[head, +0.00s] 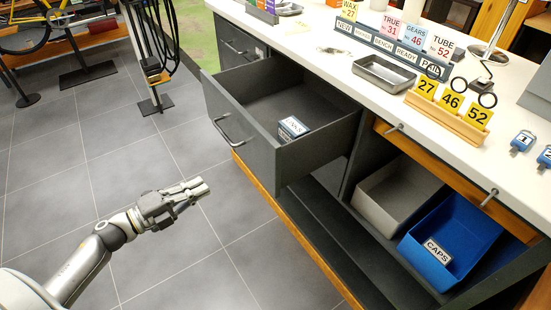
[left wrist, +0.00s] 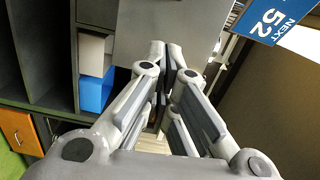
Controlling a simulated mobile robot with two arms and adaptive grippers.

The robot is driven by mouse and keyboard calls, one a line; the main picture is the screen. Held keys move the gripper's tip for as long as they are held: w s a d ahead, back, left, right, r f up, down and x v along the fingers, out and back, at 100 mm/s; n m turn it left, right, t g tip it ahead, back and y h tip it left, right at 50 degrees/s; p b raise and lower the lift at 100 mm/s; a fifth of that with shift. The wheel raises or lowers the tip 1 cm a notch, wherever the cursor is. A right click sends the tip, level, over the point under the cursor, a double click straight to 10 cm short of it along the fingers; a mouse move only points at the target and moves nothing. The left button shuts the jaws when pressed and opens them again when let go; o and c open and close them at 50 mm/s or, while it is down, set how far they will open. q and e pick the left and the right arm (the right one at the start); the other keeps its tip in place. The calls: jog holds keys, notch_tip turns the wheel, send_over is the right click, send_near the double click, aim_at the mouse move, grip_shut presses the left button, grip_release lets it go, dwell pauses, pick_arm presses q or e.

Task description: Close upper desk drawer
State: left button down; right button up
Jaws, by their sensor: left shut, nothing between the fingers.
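The upper desk drawer (head: 240,140) is dark grey and stands pulled well out from the desk in the head view. Its bar handle (head: 222,130) is on the front, facing left. A small labelled box (head: 292,128) lies inside it. My left gripper (head: 206,187) is shut and empty, out over the floor to the lower left of the drawer front and apart from it in the picture. It also shows in the left wrist view (left wrist: 167,48), fingers together before a grey panel; I cannot tell whether that is the drawer front. My right gripper is not in view.
The white worktop (head: 310,38) carries a metal tray (head: 384,74) and number cards. Below it are a grey bin (head: 395,195) and a blue bin (head: 455,235) with a CAPS label. A closed drawer (head: 238,45) is beyond the open one.

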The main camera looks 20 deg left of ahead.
pick_arm(q)
jog(key=d+r+m, duration=0.1)
jog(key=r, duration=0.1)
jog(key=h+p, duration=0.1)
jog(key=p, duration=0.3)
send_near(260, 159)
jog(key=shift+g, duration=0.4)
jog(key=x, duration=0.6)
jog(key=shift+w+a+r, duration=0.1)
jog(key=shift+w+r, duration=0.15)
jog(key=shift+r, duration=0.1)
jog(key=shift+w+d+f, duration=0.1)
jog(key=shift+w+d, duration=0.2)
jog(key=shift+w, duration=0.1)
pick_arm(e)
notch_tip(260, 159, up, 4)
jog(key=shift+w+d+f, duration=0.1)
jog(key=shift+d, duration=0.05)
